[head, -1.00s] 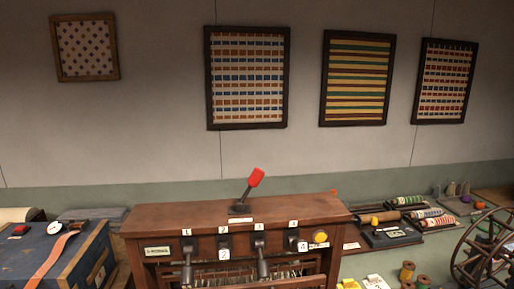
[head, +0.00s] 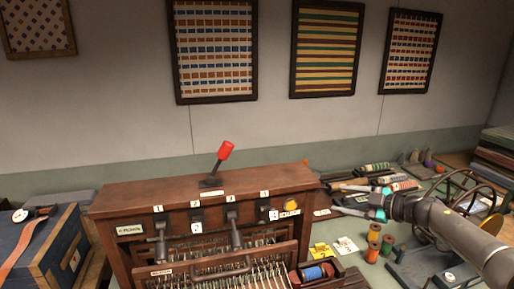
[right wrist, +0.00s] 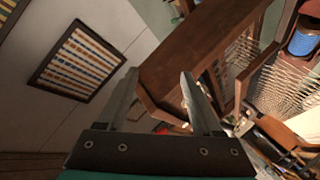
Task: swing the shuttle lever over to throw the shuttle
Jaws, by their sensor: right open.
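The shuttle lever has a red knob (head: 225,150) on a thin dark stem and stands on top of the wooden loom cabinet (head: 130,196). It leans to the right in the head view. My right gripper (head: 346,200) is to the right of the cabinet, well apart from the lever, with its fingers pointing left. In the right wrist view its two fingers (right wrist: 156,88) are spread with nothing held between them. I cannot clearly make out the lever in that view. My left gripper is not in view.
Numbered levers (head: 234,228) line the cabinet's front. A blue case (head: 40,245) stands at the left. Thread spools (head: 374,233), a spoked wheel (head: 470,190) and boxes lie on the right of the table, under and around my right arm. The air above the cabinet is clear.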

